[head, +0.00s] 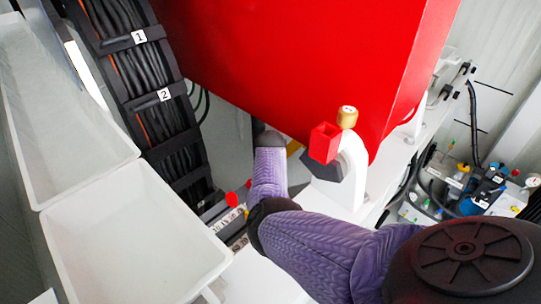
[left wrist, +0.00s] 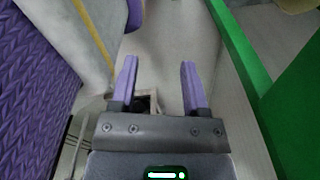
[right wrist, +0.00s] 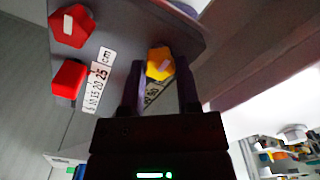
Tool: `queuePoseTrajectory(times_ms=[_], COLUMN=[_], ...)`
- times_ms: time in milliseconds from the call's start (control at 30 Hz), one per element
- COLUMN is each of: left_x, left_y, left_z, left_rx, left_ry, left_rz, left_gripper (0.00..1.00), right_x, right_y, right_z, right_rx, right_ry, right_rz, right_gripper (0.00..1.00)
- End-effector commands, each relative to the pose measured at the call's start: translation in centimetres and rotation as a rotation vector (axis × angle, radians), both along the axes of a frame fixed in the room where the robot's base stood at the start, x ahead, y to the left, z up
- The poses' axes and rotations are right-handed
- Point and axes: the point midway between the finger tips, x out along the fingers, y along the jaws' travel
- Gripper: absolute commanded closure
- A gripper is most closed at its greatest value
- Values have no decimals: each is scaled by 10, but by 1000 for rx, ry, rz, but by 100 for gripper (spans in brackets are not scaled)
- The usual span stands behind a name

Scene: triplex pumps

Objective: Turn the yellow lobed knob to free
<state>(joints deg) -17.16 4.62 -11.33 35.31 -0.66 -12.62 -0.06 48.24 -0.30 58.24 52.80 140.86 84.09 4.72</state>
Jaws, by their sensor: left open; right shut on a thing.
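The yellow lobed knob (right wrist: 160,63) shows in the right wrist view, on a grey panel, between the tips of my right gripper (right wrist: 160,80). The gripper is shut on it, and the fingers hide parts of its sides. A scale strip (right wrist: 153,92) runs below the knob, partly covered by a finger. In the head view my right arm reaches down to the panel, and its hand and the knob are hidden there. My left gripper (left wrist: 158,68) is open and empty in the left wrist view, above a pale floor.
Two red lobed knobs (right wrist: 72,25) (right wrist: 69,78) sit left of the yellow one, beside a cm scale (right wrist: 99,80). A large red housing (head: 300,60) stands above my right arm. White trays (head: 130,230) and a black cable chain (head: 160,95) lie at left.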

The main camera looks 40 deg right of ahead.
Motion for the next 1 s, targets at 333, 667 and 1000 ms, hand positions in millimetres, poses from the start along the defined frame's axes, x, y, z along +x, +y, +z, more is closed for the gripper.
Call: queuePoseTrajectory(times_ms=[333,667,1000], left_x=[0,1,2], left_y=[6,8,-2], left_z=[7,15,25], left_rx=[9,12,-5], left_ry=[-1,-3,-5], left_rz=[-2,-2,6], left_gripper=[41,41,41], right_x=[0,0,-1], right_y=[0,-1,-2], right_z=[2,2,2], right_rx=[2,1,1], right_ry=[-1,-1,-1], right_rz=[215,528,852], right_gripper=[100,100,100])
